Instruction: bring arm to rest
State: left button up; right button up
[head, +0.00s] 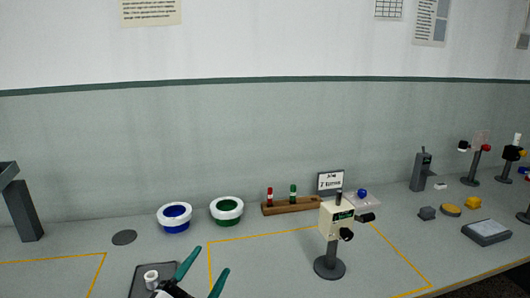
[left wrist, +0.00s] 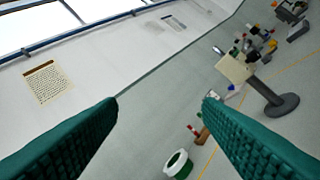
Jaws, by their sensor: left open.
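My left gripper (head: 206,271) is at the bottom of the head view, with its two green fingers apart and nothing between them. In the left wrist view the same fingers (left wrist: 160,100) stand wide open, with the wall and bench behind them. A cream winding device (head: 337,222) on a dark round stand is to the right of the gripper, apart from it. It also shows at the upper right of the left wrist view (left wrist: 235,68). My right gripper is not in view.
A dark tray (head: 142,287) with a white spool (head: 151,279) lies beside my left gripper. The yellow-outlined bench area (head: 270,262) is mostly clear.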

pick_arm(q)
jog(key=s+a+f+n+g+y, duration=0.3)
jog(key=a+f+n+y, duration=0.2)
jog(key=f, duration=0.2)
jog(key=s+a+f+n+g+y, duration=0.35)
jog(key=f+n+y, duration=0.2)
jog(key=f, duration=0.25)
jog(key=s+f+n+g+h, duration=0.1)
jog(key=s+f+g, duration=0.4)
jog(key=s, duration=0.5)
jog(key=s+f+n+g+h, duration=0.1)
jog(key=s+f+g, duration=0.4)
jog(key=s, duration=0.4)
notch_tip(320, 180, down, 25)
jog(key=s+a+f+g, duration=0.1)
jog(key=s+a+f, duration=0.1)
jog(key=s+f, duration=0.7)
jog(key=s+a+f+g, duration=0.1)
jog(key=s+f, duration=0.7)
jog(key=shift+s+a+f+y, duration=0.35)
jog(key=shift+s, duration=0.05)
